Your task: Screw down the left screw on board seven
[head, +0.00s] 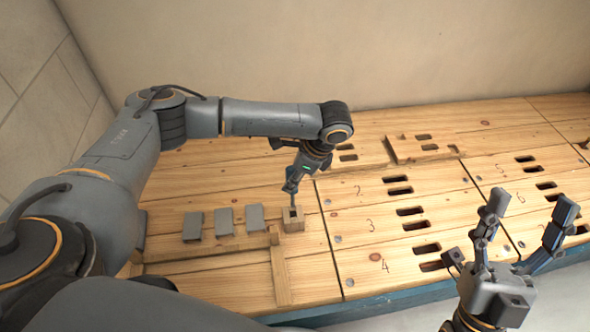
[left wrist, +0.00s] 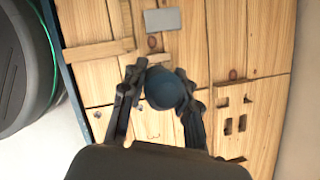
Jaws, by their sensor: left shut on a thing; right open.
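My left gripper (head: 293,186) is shut on a tool, seemingly a screwdriver. Its thick dark blue handle (left wrist: 165,88) sits between the fingers (left wrist: 158,92) in the left wrist view. In the head view a thin shaft (head: 293,201) points down at the small wooden block (head: 293,225); I cannot tell whether its tip is inside the block's dark opening. My right gripper (head: 531,208) is open and empty at the lower right, in front of the boards. Numbers 2 to 6 are readable on the boards; I cannot make out a seven or its left screw.
Three grey plates (head: 224,221) lie on the left board beside wooden strips (head: 280,275). Boards with paired slots and round grey screw heads (head: 349,282) fill the middle and right. A raised wooden piece (head: 425,147) lies at the back. The wall stands behind.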

